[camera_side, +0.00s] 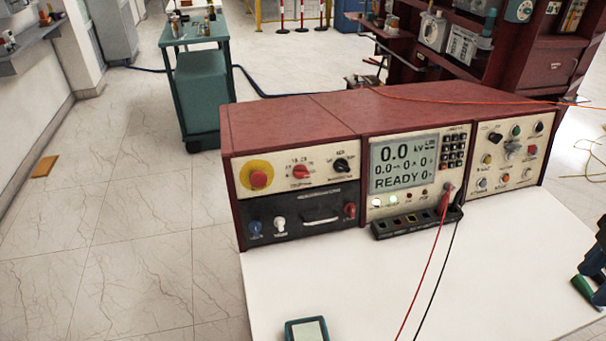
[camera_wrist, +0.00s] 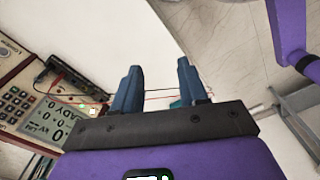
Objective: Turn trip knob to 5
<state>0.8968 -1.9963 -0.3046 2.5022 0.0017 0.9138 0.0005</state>
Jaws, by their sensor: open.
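The test console (camera_side: 290,115) has three front panels. The left panel carries a red knob (camera_side: 300,171) and a black knob (camera_side: 341,165); the right panel carries another black knob (camera_side: 495,138). Labels are too small to read, so I cannot tell which is the trip knob or its setting. The display (camera_side: 404,163) reads 0.0 kV and READY. My gripper (camera_wrist: 160,85) is open, with two blue fingers apart and nothing gripped. The wrist view shows the console's screen (camera_wrist: 52,123) and keypad (camera_wrist: 15,103) at left, away from the fingers.
The white table (camera_side: 330,280) is largely clear before the console. A black socket strip (camera_side: 416,222) sits at its front, with red and black leads (camera_side: 437,262) trailing forward. A teal handheld device (camera_side: 306,329) lies at the front edge. A red emergency button (camera_side: 259,179) is at the far left.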

